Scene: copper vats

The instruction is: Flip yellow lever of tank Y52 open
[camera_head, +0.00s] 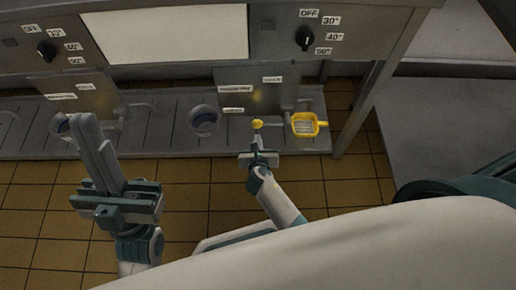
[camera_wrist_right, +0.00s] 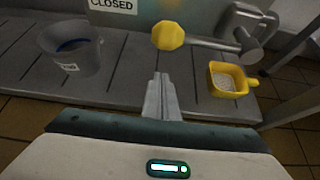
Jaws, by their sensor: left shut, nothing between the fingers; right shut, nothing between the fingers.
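The yellow knob of a lever (camera_head: 257,124) stands out at the front of the right-hand tank, low down. In the right wrist view the knob (camera_wrist_right: 168,36) sits at the end of a metal rod that runs right to a metal fitting (camera_wrist_right: 245,32). A "CLOSED" label (camera_wrist_right: 113,5) shows to the left of the knob. I cannot read a Y52 label. My right gripper (camera_head: 257,146) is shut and empty, just in front of and below the knob; its fingers (camera_wrist_right: 160,95) appear apart from it. My left gripper (camera_head: 85,125) is shut and empty at the left.
A yellow square strainer cup (camera_head: 305,124) sits right of the lever on the slatted shelf (camera_head: 165,125). A grey cup (camera_head: 204,119) stands left of it. Dials (camera_head: 305,39) are on the panel above. A table leg (camera_head: 362,110) stands at the right. The tiled floor in front is open.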

